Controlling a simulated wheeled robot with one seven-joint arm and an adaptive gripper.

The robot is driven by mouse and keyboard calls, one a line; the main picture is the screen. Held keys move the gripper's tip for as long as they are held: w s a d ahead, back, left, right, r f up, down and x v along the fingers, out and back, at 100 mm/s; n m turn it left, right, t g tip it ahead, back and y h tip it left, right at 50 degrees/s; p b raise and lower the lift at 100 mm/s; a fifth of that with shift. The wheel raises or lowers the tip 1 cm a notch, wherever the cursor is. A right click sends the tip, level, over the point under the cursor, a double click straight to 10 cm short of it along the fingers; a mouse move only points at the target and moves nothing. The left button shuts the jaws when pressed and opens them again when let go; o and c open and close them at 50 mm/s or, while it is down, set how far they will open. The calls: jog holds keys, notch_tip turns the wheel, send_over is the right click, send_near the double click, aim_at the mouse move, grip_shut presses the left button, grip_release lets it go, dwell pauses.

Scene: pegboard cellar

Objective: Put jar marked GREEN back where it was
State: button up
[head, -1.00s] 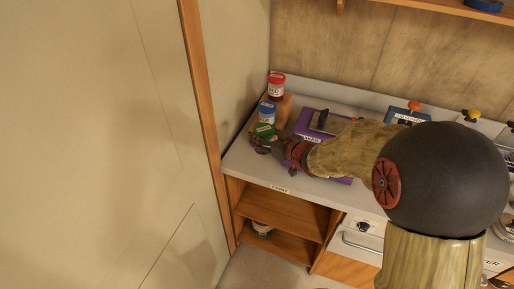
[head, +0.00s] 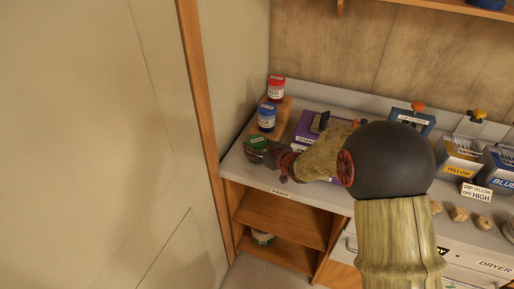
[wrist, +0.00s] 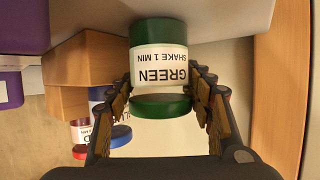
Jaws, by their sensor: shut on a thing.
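The jar marked GREEN (head: 257,144) is at the left front of the counter, in front of the blue jar (head: 266,118). In the wrist view the green jar (wrist: 163,66) appears upside down, with a white label reading GREEN and SHAKE 1 MIN. My gripper (head: 262,153) is shut on it, with a finger on each side in the wrist view (wrist: 162,92). I cannot tell whether its base touches the counter. The red jar (head: 276,87) stands behind the blue one. Both are on a wooden stepped stand (head: 284,108).
A purple box (head: 308,128) lies right of the stand. The counter edge carries a PAINT label (head: 280,193). A jar (head: 262,238) sits on the lower shelf. A wall closes the left side. Yellow (head: 460,163) and blue (head: 498,170) containers stand at right.

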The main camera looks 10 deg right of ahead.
jog(key=o, duration=1.3)
jog(key=shift+f, duration=0.1)
jog(key=shift+o, duration=0.2)
jog(key=shift+r, duration=0.25)
jog(key=s+d+r+m+g+h+p, duration=0.1)
jog(key=s+d+r+h+p, duration=0.2)
jog(key=s+r, duration=0.55)
jog(key=s+d+r+m+g+h+p, duration=0.1)
jog(key=s+d+r+m+h, duration=0.15)
jog(key=s+d+r, duration=0.45)
jog(key=s+a+r+g, duration=0.1)
jog(key=s+a, duration=0.2)
jog(key=s, duration=0.5)
jog(key=s+a+r+g+y, duration=0.1)
jog(key=s+a+g, duration=0.1)
jog(key=s, duration=0.7)
jog(key=s+a+r+g, duration=0.1)
jog(key=s+a+g, duration=0.1)
jog(key=s+a, duration=0.3)
jog(key=s, duration=0.3)
jog(key=shift+s, duration=0.2)
